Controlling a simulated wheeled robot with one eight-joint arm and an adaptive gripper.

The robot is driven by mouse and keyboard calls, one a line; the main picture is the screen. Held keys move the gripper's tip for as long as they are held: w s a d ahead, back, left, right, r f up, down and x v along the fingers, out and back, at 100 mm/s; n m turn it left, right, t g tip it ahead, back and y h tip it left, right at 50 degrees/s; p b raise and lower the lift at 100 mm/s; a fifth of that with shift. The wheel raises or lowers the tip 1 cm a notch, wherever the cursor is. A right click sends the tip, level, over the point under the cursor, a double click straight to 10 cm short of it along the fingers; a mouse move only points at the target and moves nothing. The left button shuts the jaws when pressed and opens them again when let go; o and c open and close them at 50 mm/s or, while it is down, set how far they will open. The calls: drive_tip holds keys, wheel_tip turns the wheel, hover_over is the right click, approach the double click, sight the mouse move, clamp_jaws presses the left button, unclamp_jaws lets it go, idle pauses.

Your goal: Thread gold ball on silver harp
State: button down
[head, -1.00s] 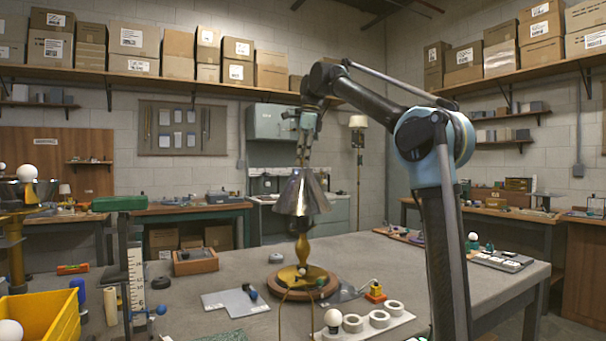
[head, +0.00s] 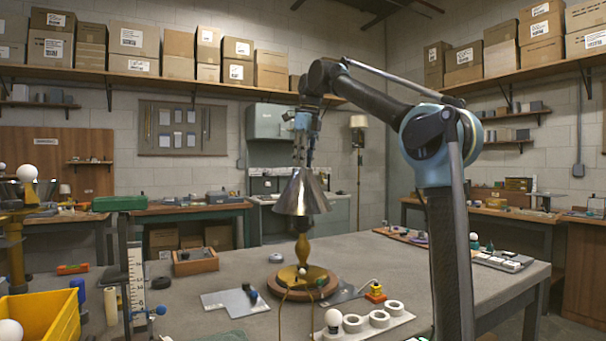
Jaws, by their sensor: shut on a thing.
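The lamp stands upright on the workbench, with a silver cone shade (head: 302,193), a gold turned stem (head: 303,247) and a round base with a wooden rim (head: 327,291). My gripper (head: 303,163) points straight down just above the top of the shade, in line with the stem. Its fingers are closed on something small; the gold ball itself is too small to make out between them. The silver harp is mostly hidden by the shade and the fingers, so I cannot tell whether the ball touches it.
A white block with round sockets (head: 380,319) and a white bulb (head: 333,318) stand right of the lamp base. Grey plates (head: 235,302) lie left of it, and a wooden tray (head: 195,262) is behind. A yellow bin (head: 45,318) is at front left.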

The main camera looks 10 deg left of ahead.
drive_tip(key=shift+m, duration=1.1)
drive_tip(key=c, duration=1.5)
unclamp_jaws()
